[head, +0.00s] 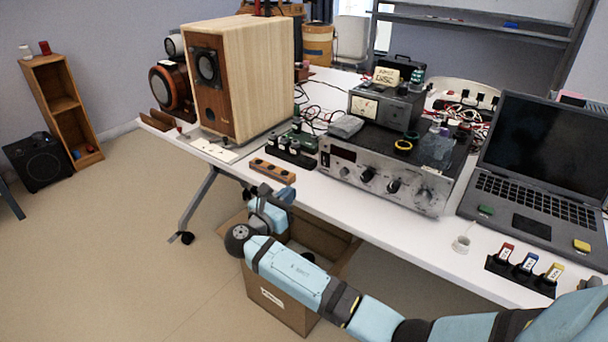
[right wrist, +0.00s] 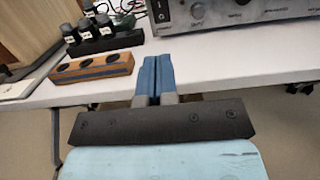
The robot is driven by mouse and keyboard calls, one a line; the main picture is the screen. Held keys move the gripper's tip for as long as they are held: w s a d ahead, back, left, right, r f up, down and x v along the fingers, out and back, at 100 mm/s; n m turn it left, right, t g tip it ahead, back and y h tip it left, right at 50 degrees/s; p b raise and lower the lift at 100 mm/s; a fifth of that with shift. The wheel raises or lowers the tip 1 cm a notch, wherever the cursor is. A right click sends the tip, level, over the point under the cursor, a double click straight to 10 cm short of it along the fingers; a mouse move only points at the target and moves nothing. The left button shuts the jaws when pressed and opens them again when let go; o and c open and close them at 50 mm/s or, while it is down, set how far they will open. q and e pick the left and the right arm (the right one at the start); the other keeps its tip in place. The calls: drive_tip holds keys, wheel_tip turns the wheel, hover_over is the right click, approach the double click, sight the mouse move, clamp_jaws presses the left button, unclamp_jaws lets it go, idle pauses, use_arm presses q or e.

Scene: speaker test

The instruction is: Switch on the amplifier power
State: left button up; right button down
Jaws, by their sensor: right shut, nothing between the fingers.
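The amplifier (head: 380,160) is a silver-fronted box with several knobs and a dark display window, standing on the white table. In the right wrist view the lower part of its front panel (right wrist: 235,14) shows at the top right. My left gripper is not in view.
A wooden block with holes (head: 272,171) lies near the right gripper. A small black rack (head: 290,150) stands behind it. A large wooden speaker (head: 265,80) is at left, a laptop (head: 535,185) at right. An open cardboard box (head: 280,302) sits below the arm.

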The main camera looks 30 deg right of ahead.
drive_tip(key=shift+r, duration=0.15)
drive_tip(key=shift+w, duration=0.1)
drive_tip(key=b, duration=0.3)
approach(324, 157)
drive_tip(key=shift+w+d+f, duration=0.15)
drive_tip(key=shift+w+d, duration=0.05)
drive_tip(key=shift+d, duration=0.3)
drive_tip(key=shift+w+d+f, duration=0.1)
drive_tip(key=shift+w+d, duration=0.15)
drive_tip(key=shift+d, duration=0.2)
drive_tip(key=b+x, duration=0.1)
drive_tip(key=x, duration=0.4)
drive_tip(key=shift+w+d+r, duration=0.1)
drive_tip(key=shift+d+r, duration=0.1)
drive_tip(key=shift+d, duration=0.05)
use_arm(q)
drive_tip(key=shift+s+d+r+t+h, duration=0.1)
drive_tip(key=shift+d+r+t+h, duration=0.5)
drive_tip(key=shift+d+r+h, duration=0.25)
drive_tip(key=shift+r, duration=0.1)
use_arm(e)
drive_tip(key=shift+r, duration=0.1)
